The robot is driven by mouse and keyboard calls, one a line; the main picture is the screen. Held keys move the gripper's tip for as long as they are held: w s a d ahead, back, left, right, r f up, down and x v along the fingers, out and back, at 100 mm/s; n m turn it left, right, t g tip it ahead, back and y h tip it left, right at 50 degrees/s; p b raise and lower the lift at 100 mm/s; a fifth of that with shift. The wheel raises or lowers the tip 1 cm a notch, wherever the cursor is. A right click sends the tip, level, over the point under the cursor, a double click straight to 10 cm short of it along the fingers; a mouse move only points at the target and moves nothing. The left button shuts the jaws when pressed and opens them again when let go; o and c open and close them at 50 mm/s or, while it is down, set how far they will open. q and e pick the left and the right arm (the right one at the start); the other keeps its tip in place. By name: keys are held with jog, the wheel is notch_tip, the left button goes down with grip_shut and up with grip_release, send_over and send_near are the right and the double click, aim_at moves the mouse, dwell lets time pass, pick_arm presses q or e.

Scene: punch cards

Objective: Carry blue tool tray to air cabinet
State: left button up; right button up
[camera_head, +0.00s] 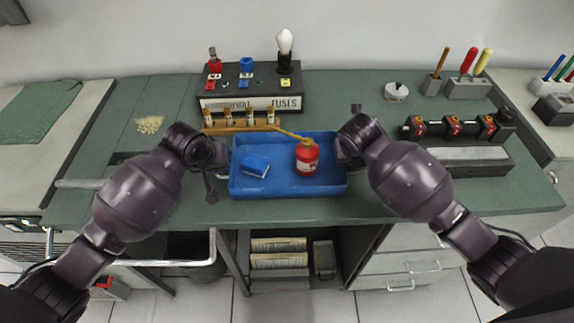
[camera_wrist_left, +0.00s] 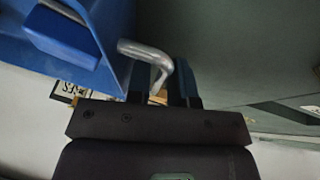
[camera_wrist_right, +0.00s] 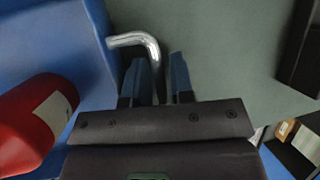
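The blue tool tray (camera_head: 288,188) rests level on the green bench in the middle of the head view. A blue box (camera_head: 255,165) and a red bottle with a pale label (camera_head: 307,157) stand in it. My left gripper (camera_head: 217,170) is at the tray's left side; in the left wrist view its fingers (camera_wrist_left: 160,88) are close together around the bent metal handle (camera_wrist_left: 148,52). My right gripper (camera_head: 345,150) is at the right side; its fingers (camera_wrist_right: 160,80) are close around the other handle (camera_wrist_right: 135,40). No air cabinet is clearly identifiable.
Behind the tray stand a fuse box (camera_head: 250,97) and a wooden rack (camera_head: 238,120); a yellowish stick reaches from there toward the bottle. A black device with red parts (camera_head: 460,128) is on the right. Drawers and an open shelf (camera_head: 280,260) lie below the bench.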

pick_arm(q)
grip_shut()
pick_arm(e)
grip_shut()
pick_arm(q)
jog(key=shift+r, duration=0.2)
pick_arm(e)
jog(key=shift+r, duration=0.2)
